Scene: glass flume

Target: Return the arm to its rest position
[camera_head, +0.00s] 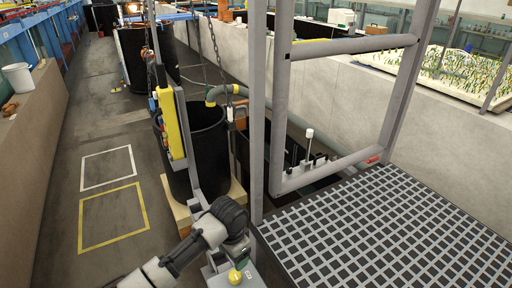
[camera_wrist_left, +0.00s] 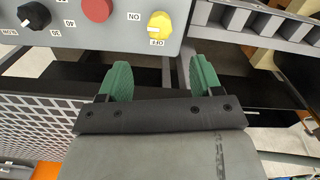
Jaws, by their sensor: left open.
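My left arm (camera_head: 185,255) comes in from the bottom left in the head view. Its gripper (camera_head: 240,262) is just above a grey control box (camera_head: 256,277) with a yellow knob (camera_head: 235,276). In the left wrist view the gripper's two green fingers (camera_wrist_left: 161,78) are spread wide with nothing between them. The control panel (camera_wrist_left: 115,40) lies beyond the fingertips. It carries the yellow knob (camera_wrist_left: 159,26) between ON and OFF labels, a red button (camera_wrist_left: 97,9) and a black dial (camera_wrist_left: 34,15). The fingers look apart from the knob. My right gripper is not in view.
A grey metal frame (camera_head: 258,110) and a grating platform (camera_head: 390,225) stand right of the arm. A black tank (camera_head: 205,150) on a wooden base and a yellow upright (camera_head: 172,125) stand beyond it. Floor with white and yellow outlined squares (camera_head: 110,240) is clear at left.

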